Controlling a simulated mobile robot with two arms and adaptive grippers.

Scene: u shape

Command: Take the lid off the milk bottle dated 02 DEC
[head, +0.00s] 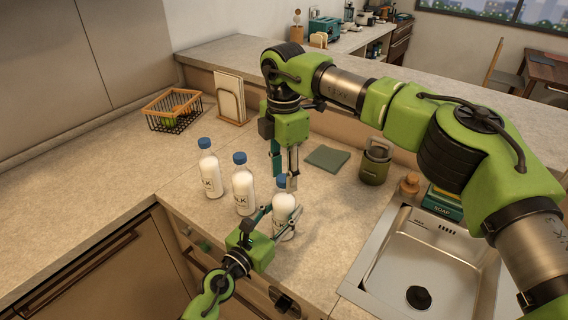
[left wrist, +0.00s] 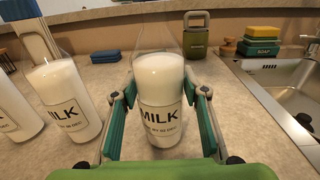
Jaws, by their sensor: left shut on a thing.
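Three white milk bottles with blue lids stand in a row on the counter: a left one (head: 210,172), a middle one (head: 243,190) and a right one (head: 284,208). My left gripper (head: 279,219) is shut around the body of the right bottle, which stands upright. In the left wrist view this held bottle (left wrist: 160,80) sits between the fingers; its label says MILK, with a small date line resembling 02 DEC. Its top is out of that view. My right gripper (head: 285,182) points down at the right bottle's blue lid (head: 281,181), its fingertips beside it; their grip is unclear.
A sink (head: 430,265) lies to the right, with a green canister (head: 375,162) and a soap box (head: 443,203) behind it. A flat green cloth (head: 327,158) lies behind the bottles. A wire basket (head: 173,109) stands at the back left. The left counter is clear.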

